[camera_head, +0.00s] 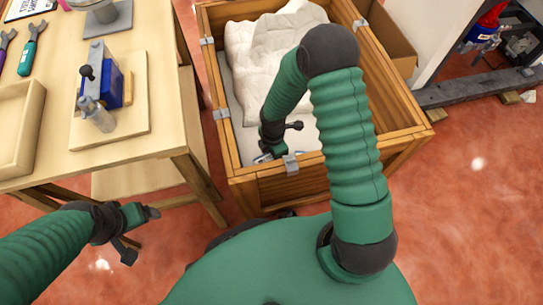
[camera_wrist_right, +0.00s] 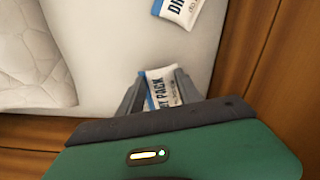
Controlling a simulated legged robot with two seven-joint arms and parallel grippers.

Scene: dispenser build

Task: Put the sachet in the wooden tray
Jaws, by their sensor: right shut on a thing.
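My right gripper (camera_head: 280,142) reaches down into the wooden crate (camera_head: 300,185). The light wooden tray (camera_head: 36,112) is at the left of the table. My left gripper (camera_head: 140,230) is open and empty, beside the table's front edge.
A bulky white quilted bag (camera_head: 265,50) fills much of the crate. A cardboard box (camera_head: 390,40) stands behind the crate. Open red floor lies right.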

